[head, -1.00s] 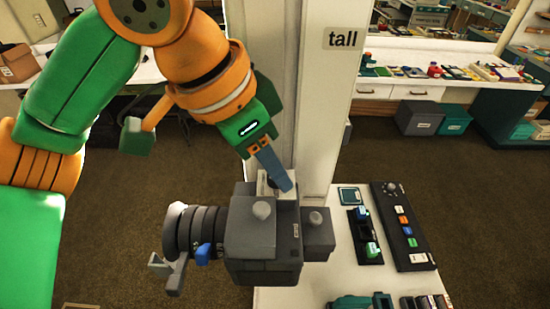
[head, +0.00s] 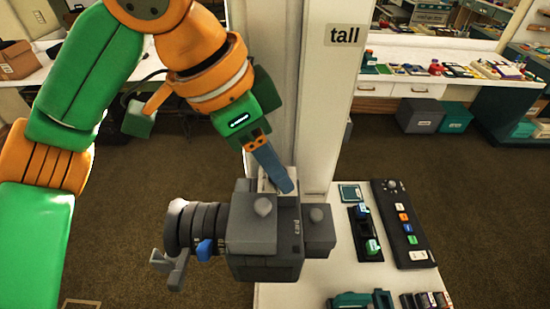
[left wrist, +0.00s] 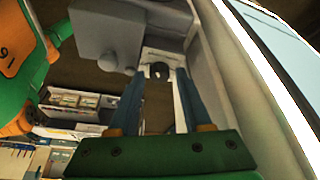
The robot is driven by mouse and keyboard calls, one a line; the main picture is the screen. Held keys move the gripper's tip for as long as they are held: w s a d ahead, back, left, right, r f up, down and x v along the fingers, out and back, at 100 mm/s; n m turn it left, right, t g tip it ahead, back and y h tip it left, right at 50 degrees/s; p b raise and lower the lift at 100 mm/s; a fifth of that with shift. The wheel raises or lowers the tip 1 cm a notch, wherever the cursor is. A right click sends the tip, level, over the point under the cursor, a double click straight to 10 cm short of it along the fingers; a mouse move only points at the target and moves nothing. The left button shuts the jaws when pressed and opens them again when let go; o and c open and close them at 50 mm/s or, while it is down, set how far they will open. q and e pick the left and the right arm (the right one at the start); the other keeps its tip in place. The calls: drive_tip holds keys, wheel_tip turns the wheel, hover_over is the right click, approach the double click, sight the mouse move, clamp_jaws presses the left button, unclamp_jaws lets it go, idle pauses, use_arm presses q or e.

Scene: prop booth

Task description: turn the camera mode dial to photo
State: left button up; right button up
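The grey camera (head: 253,228) stands on the white table, with its ribbed lens (head: 200,228) pointing left. A white plate with a small dark dial is on its top rear; the plate (left wrist: 165,58) and the dark dial (left wrist: 158,70) show in the left wrist view. The dial's mode marks cannot be read. My left gripper (head: 284,188) reaches down to this plate from the upper left. In the left wrist view my left gripper's (left wrist: 158,76) two blue fingers are apart, one on each side of the dial, with gaps visible. My right gripper is out of view.
A white post (head: 312,100) marked "tall" rises close behind the camera. A black panel with coloured buttons (head: 405,225) and a black tray (head: 366,234) lie to the camera's right. A teal object (head: 362,300) is at the front edge of the picture.

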use_arm(q)
drive_tip(key=shift+o, duration=0.3)
drive_tip(key=shift+a, duration=0.15)
drive_tip(key=v, duration=0.7)
